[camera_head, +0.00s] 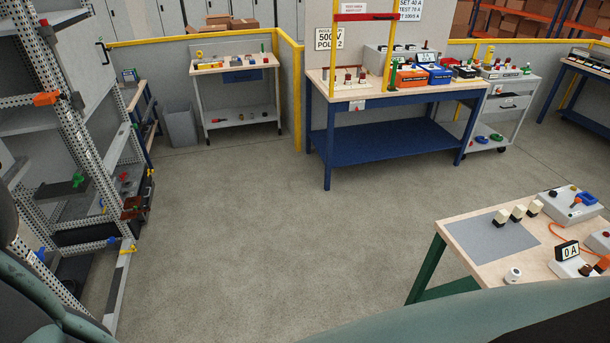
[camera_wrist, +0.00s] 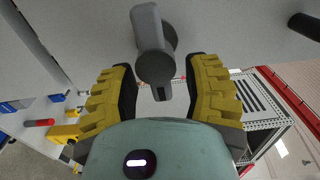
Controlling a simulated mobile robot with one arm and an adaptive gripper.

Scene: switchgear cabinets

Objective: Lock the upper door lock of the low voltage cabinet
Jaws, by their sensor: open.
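In the wrist view, a grey door lock handle (camera_wrist: 148,28) with a dark round part stands out from a pale grey cabinet surface (camera_wrist: 80,35). The view does not show whether it is the upper lock. My gripper (camera_wrist: 163,72), with yellow and black fingers, is open. The handle's lower end lies between the fingertips in the picture, with gaps visible on both sides; depth contact cannot be judged. In the head view, an open perforated-frame cabinet (camera_head: 88,135) stands at the left; whether it is the low voltage cabinet is unclear. My gripper is not visible there.
A dark cylindrical part (camera_wrist: 305,26) shows at the wrist view's upper right. In the head view, a blue workbench (camera_head: 388,152) and small table (camera_head: 238,119) stand behind, and a wooden-topped table (camera_head: 455,236) at right. The middle floor (camera_head: 260,220) is clear.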

